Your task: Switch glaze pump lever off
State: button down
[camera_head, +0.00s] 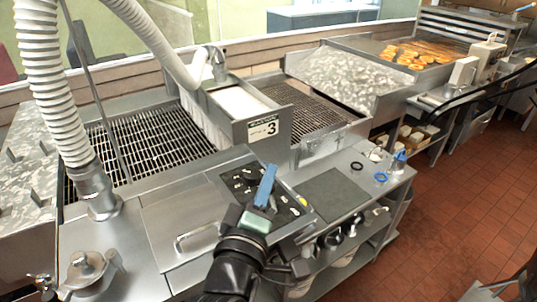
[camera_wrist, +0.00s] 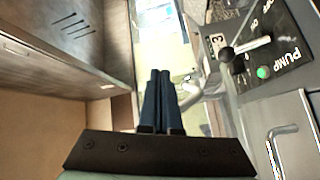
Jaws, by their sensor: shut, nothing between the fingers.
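The glaze pump lever (camera_wrist: 228,54) shows in the wrist view as a black knob on a stick, on a dark panel (camera_wrist: 292,38) marked PUMP. A green light (camera_wrist: 263,72) is beside it. I cannot tell the lever's setting for sure. My gripper (camera_wrist: 161,74) has its two dark blue fingers shut together and empty, left of the knob and apart from it in the picture. In the head view my gripper (camera_head: 267,182) is over the dark control panel (camera_head: 288,212), and my arm hides part of that panel and the lever.
A metal handle (camera_wrist: 280,145) stands out below the panel in the wrist view. In the head view a white glaze trough (camera_head: 238,102) is behind the panel, with a wire conveyor (camera_head: 150,140) at left. A grey mat (camera_head: 333,194) lies to the right.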

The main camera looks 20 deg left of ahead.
aim_at(272, 199)
jog(key=s+a+f+n, duration=0.1)
jog(key=f+n, duration=0.1)
jog(key=f, duration=0.1)
jog(key=s+a+f+n+g+p, duration=0.1)
jog(key=f+n, duration=0.1)
jog(key=f, duration=0.1)
jog(key=s+a+f+n+g+p, duration=0.1)
jog(key=s+f+n, duration=0.1)
jog(key=f, duration=0.1)
jog(key=shift+a, duration=0.3)
jog(key=shift+w+y, duration=0.1)
jog(key=shift+y, duration=0.2)
jog(key=shift+w, duration=0.3)
jog(key=w, duration=0.3)
jog(key=w+a+f+p, duration=0.1)
jog(key=w, duration=0.2)
jog(key=w+p, duration=0.1)
jog(key=w, duration=0.2)
jog(key=shift+w+a+f, duration=0.1)
jog(key=shift+a+f, duration=0.05)
jog(key=shift+f, duration=0.1)
jog(key=shift+f+b, duration=0.1)
jog(key=shift+b, duration=0.5)
jog(key=shift+b, duration=0.4)
